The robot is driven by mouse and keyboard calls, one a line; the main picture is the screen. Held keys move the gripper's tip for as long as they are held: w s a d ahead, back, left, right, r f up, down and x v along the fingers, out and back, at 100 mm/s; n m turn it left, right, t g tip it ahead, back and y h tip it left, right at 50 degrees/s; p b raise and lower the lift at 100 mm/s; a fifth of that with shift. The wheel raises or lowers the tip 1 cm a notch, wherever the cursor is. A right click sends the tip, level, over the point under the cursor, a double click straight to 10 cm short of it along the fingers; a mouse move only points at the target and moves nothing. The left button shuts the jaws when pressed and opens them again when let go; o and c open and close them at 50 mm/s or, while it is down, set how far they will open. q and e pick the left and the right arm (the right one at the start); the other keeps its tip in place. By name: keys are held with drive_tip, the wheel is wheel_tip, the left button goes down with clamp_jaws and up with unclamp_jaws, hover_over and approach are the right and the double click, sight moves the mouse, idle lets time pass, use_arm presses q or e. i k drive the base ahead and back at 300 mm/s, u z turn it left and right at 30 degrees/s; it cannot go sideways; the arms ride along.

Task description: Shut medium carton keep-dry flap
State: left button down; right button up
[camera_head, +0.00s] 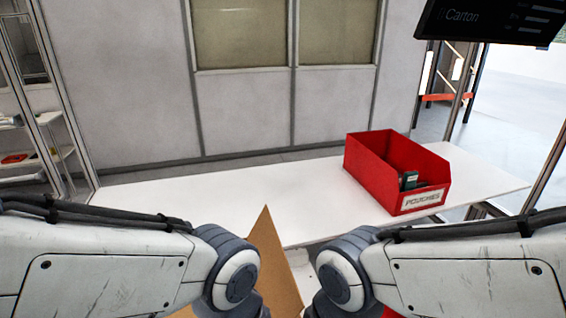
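A brown cardboard piece (272,252) rises to a pointed tip between my two arms at the bottom centre. It looks like part of a carton, but the rest is hidden by my arms and cut off by the bottom edge. I cannot tell which flap it is or see a keep-dry mark. My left arm comes in from the left and my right arm from the right, with their joints on either side of the cardboard. Both grippers are below the frame and do not show.
A white table (180,205) runs across the view, mostly bare at left and centre. A red bin (365,172) labelled POUCHES stands at its right with a small dark item inside. A dark screen (490,20) hangs at the upper right. Shelves (30,160) stand at the left.

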sight(279, 292)
drive_tip(key=u, duration=0.05)
drive_tip(key=k, duration=1.05)
drive_tip(key=z, duration=1.05)
drive_tip(key=i, duration=1.3)
drive_tip(key=u, duration=0.7)
